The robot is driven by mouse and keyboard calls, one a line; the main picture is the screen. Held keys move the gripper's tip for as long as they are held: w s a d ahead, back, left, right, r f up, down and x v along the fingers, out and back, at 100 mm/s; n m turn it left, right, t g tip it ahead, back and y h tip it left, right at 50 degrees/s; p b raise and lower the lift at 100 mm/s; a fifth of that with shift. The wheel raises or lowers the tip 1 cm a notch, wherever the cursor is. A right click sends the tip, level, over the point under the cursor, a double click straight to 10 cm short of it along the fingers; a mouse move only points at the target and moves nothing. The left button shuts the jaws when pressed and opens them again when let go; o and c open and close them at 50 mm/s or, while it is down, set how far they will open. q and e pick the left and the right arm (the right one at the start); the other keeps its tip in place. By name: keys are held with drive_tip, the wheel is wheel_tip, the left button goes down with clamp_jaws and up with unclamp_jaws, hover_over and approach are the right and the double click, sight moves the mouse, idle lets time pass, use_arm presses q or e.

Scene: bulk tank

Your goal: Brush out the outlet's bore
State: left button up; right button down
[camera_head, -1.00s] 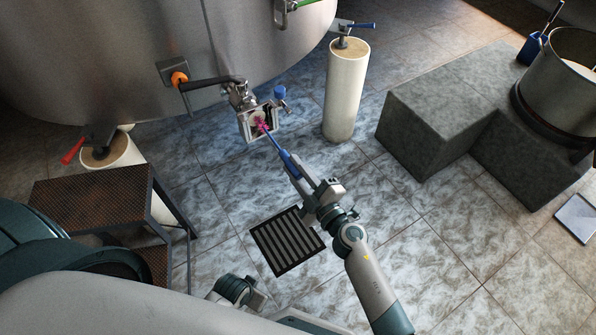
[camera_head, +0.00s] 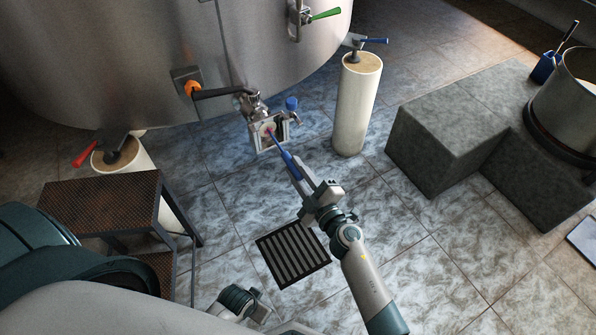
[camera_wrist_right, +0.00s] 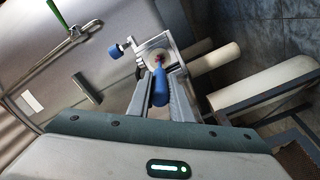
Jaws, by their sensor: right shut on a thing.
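The outlet (camera_head: 253,104) is a metal fitting low on the tank wall, with a pale round face inside a square bracket (camera_head: 284,128). My right gripper (camera_head: 298,176) is shut on the blue handle of a brush (camera_head: 288,161), which points up and left at that face. Only a little of its pink head shows at the face; the rest seems to be inside the bore, but how deep I cannot tell. In the right wrist view, the blue handle (camera_wrist_right: 160,88) lies between the fingers, with its tip at the pale face (camera_wrist_right: 158,57). My left gripper (camera_head: 258,305) shows partly at the bottom, its jaws unclear.
The steel tank (camera_head: 110,60) fills the upper left. A black-handled valve (camera_head: 187,84) is beside the outlet. White posts (camera_head: 355,110) stand nearby. A mesh step (camera_head: 100,203) is left, grey blocks (camera_head: 445,145) right. A floor grate (camera_head: 293,254) lies below my right arm.

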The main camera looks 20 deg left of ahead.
drive_tip(key=shift+d, duration=0.15)
drive_tip(key=shift+p+v, duration=0.5)
drive_tip(key=shift+v, duration=0.55)
drive_tip(key=shift+p+v, duration=0.6)
drive_tip(key=shift+v, duration=1.5)
drive_tip(key=shift+b+x, duration=0.55)
drive_tip(key=shift+x, duration=2.7)
drive_tip(key=shift+s, duration=0.1)
